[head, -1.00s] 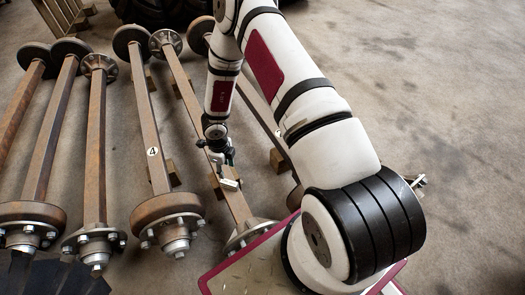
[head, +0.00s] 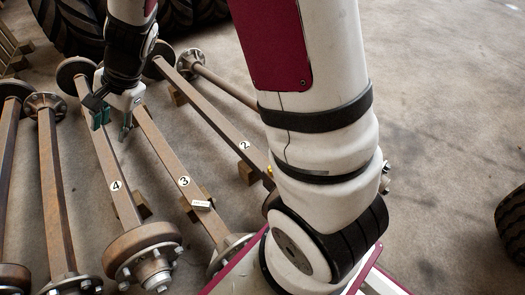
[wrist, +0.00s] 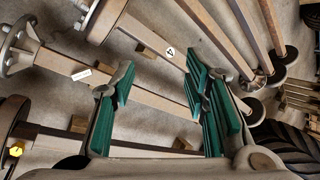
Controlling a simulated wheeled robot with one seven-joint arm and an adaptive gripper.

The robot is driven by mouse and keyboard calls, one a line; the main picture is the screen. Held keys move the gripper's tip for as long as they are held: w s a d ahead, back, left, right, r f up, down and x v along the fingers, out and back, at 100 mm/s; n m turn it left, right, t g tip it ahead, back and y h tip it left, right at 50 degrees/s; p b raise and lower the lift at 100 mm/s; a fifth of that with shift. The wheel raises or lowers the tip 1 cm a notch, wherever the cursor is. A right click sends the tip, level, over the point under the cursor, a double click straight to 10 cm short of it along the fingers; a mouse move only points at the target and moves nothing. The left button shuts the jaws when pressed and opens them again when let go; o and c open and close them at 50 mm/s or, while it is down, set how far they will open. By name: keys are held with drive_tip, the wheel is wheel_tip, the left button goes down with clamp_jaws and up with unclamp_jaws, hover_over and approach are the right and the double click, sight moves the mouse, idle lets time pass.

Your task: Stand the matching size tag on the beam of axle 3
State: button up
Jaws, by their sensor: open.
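The axle 3 beam (head: 160,145) runs diagonally in the head view, with a round 3 marker (head: 184,181) on it. A small white printed tag (head: 202,203) rests on this beam, just below the marker toward the near hub. The tag also shows on the beam in the wrist view (wrist: 81,74); I cannot tell surely whether it stands or lies flat. My gripper (head: 113,121) is open and empty, apart from the tag, over the far part of axles 3 and 4. Its teal pads (wrist: 165,100) are spread in the wrist view, hiding part of the beam.
Axle 4 (head: 103,150) lies left of axle 3, and axle 2 (head: 215,118) lies right. More rusty axles (head: 52,185) lie at the far left. Wooden blocks (head: 196,204) support the beams. Large tyres (head: 70,27) stand behind. Open concrete floor (head: 440,130) lies to the right.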

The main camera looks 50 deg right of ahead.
drive_tip(key=s+d+r+n+g+h, duration=0.1)
drive_tip(key=s+r+n, duration=0.4)
drive_tip(key=s, duration=0.4)
drive_tip(key=s+r+n+g, duration=0.1)
drive_tip(key=s+r+n, duration=0.2)
drive_tip(key=s+r, duration=0.45)
drive_tip(key=s+d+n+h, duration=0.2)
drive_tip(key=s+d, duration=0.2)
drive_tip(key=s, duration=0.6)
drive_tip(key=s+d+n+g+h, duration=0.1)
drive_tip(key=s+d+n+h, duration=0.1)
drive_tip(key=s, duration=0.8)
drive_tip(key=d+n, duration=0.1)
drive_tip(key=d, duration=0.1)
drive_tip(key=shift+s+d+g, duration=0.3)
drive_tip(key=shift+d, duration=0.05)
drive_tip(key=shift+r, duration=0.1)
